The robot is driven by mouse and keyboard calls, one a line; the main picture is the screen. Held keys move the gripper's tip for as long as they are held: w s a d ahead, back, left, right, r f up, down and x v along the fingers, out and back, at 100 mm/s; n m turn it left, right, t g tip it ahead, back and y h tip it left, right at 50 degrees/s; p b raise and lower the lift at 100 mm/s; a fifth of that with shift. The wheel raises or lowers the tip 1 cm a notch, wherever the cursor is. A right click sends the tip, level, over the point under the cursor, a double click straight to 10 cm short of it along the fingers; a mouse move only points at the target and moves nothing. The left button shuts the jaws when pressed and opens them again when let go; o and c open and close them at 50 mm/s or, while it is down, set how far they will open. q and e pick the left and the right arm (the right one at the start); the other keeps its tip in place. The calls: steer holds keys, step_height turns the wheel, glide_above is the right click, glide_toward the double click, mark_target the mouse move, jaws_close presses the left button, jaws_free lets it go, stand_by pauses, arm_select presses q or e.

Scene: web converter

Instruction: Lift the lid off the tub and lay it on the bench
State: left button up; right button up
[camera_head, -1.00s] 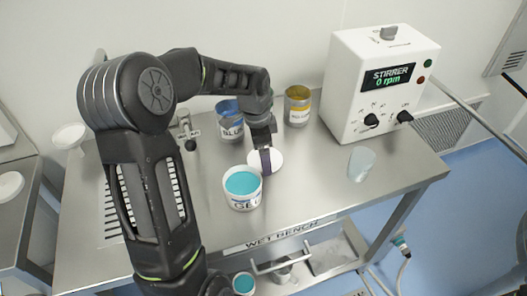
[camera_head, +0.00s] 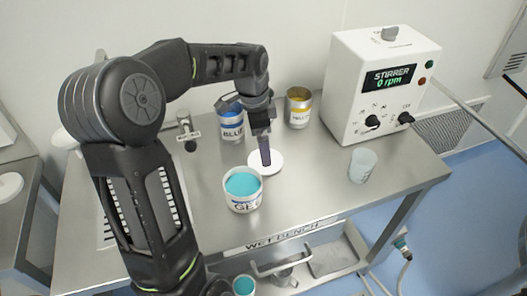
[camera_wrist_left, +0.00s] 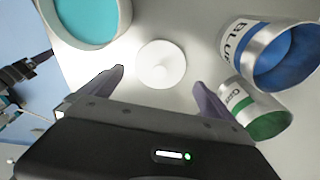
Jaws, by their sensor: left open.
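The tub (camera_head: 242,190) is a white round pot labelled GEL. It stands on the steel bench (camera_head: 310,190) with its top uncovered and teal contents showing; it is partly in the left wrist view (camera_wrist_left: 92,40). The lid (camera_head: 278,162) is a white disc lying flat on the bench just behind and right of the tub. In the left wrist view the lid (camera_wrist_left: 161,64) shows whole, with a small raised knob. My left gripper (camera_head: 265,160) is above the lid. Its fingers (camera_wrist_left: 160,84) are spread and empty, apart from the lid. My right gripper is not in view.
A blue can (camera_head: 231,122) and a yellow can (camera_head: 298,107) stand behind the lid. A green can (camera_wrist_left: 255,112) shows in the wrist view. A clear beaker (camera_head: 362,165) and the stirrer box (camera_head: 380,85) stand to the right. The front right of the bench is clear.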

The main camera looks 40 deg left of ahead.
arm_select(q)
step_height(320, 180, up, 7)
steer(key=shift+s+a+f, duration=0.15)
steer(key=shift+s+a, duration=0.1)
steer(key=shift+s, duration=0.05)
steer(key=shift+f, duration=0.1)
stand_by(0.7)
